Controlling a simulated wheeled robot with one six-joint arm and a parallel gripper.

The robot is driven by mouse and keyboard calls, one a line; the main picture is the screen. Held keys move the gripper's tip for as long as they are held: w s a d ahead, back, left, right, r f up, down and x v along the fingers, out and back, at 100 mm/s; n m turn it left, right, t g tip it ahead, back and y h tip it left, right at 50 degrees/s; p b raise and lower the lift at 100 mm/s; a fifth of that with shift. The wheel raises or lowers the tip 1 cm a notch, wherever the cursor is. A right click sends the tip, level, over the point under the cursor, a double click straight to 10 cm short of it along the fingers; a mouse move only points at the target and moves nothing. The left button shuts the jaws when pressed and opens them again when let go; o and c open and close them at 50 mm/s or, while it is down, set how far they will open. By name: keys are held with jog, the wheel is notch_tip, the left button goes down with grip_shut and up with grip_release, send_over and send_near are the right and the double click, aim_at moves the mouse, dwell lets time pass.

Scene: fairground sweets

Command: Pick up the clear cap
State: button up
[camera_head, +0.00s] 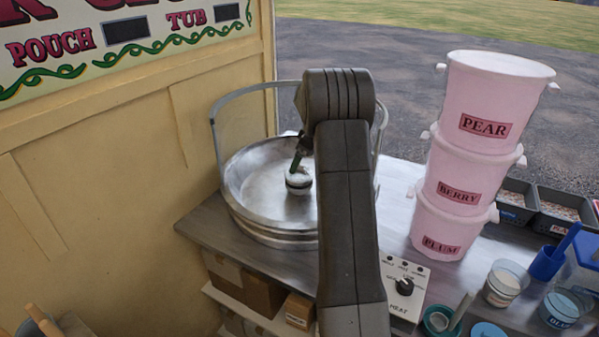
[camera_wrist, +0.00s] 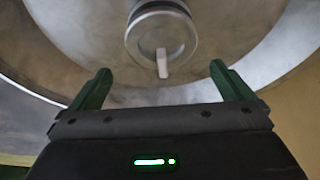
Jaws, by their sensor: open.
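A spinner head (camera_head: 298,184) with a pale top and a dark band stands in the middle of a wide metal bowl (camera_head: 245,185). In the wrist view its round top, which looks like the clear cap (camera_wrist: 160,32), has a pale upright tab (camera_wrist: 162,62). How clear the cap is, I cannot tell. My gripper (camera_wrist: 160,69) is open, with its two green fingers apart and nothing between them in contact. The tab shows between the fingertips, a little beyond them. In the head view a green finger (camera_head: 297,160) is just above the spinner head; my arm hides the rest.
A metal hoop (camera_head: 217,140) rises around the bowl. Three stacked pink tubs (camera_head: 465,190) stand right of my arm. A control box (camera_head: 404,290) with a dial, small jars (camera_head: 504,284) and dark trays (camera_head: 515,205) lie on the counter. A yellow wall (camera_head: 120,180) is at left.

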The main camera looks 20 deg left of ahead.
aim_at(299, 170)
jog(key=p+x, duration=0.1)
jog(key=x, duration=0.3)
jog(key=shift+s+a, duration=0.1)
jog(key=c, duration=0.9)
jog(key=shift+r, duration=0.15)
